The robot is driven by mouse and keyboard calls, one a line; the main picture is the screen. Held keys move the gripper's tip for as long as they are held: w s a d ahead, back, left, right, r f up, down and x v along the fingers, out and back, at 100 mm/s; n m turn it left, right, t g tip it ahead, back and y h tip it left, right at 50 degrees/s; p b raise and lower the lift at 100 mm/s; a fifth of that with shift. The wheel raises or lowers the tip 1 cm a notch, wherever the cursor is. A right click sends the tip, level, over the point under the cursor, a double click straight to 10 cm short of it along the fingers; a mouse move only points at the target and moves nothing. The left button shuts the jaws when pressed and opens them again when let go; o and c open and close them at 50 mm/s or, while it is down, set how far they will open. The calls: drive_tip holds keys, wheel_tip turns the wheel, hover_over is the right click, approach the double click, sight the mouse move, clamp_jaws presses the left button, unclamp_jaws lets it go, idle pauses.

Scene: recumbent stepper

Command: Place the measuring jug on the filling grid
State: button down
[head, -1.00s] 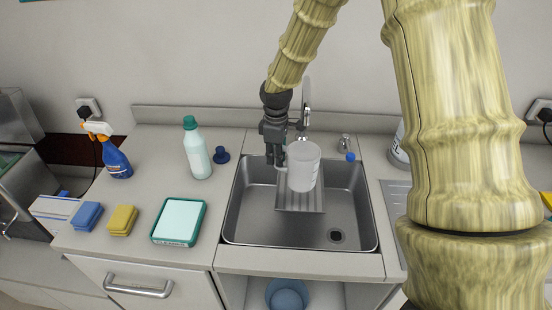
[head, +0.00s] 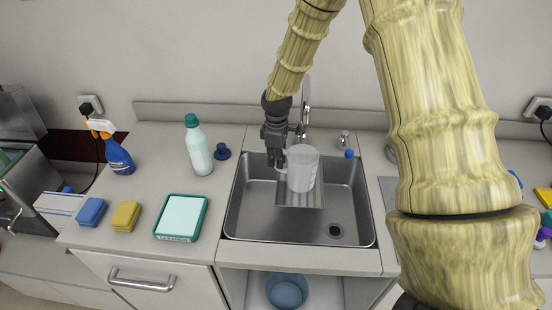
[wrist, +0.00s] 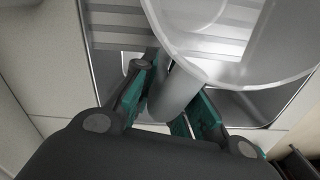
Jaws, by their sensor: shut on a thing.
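The measuring jug (head: 303,168) is translucent white and looks upright in the head view, over the ridged filling grid (head: 314,199) in the sink. Whether its base touches the grid or hangs just above it, I cannot tell. My gripper (head: 278,164) is at the jug's left side, shut on its handle. In the wrist view the gripper (wrist: 165,108) has its teal-lined fingers on both sides of the grey handle (wrist: 176,94). The jug's open rim (wrist: 262,82) fills the upper right there, and slats of the grid (wrist: 118,27) show behind it.
The steel sink (head: 262,232) surrounds the grid, with the tap (head: 305,105) behind. A green-capped bottle (head: 199,150), a blue stopper (head: 222,152), a teal-edged tray (head: 181,217), two sponges (head: 125,216) and a spray bottle (head: 117,155) stand left. The sink's front basin is clear.

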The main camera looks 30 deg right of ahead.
drive_tip(key=c, duration=1.4)
unclamp_jaws()
drive_tip(key=shift+f, duration=0.1)
drive_tip(key=shift+c, duration=0.2)
drive_tip(key=shift+r+b, duration=1.2)
drive_tip(key=shift+r, duration=2.7)
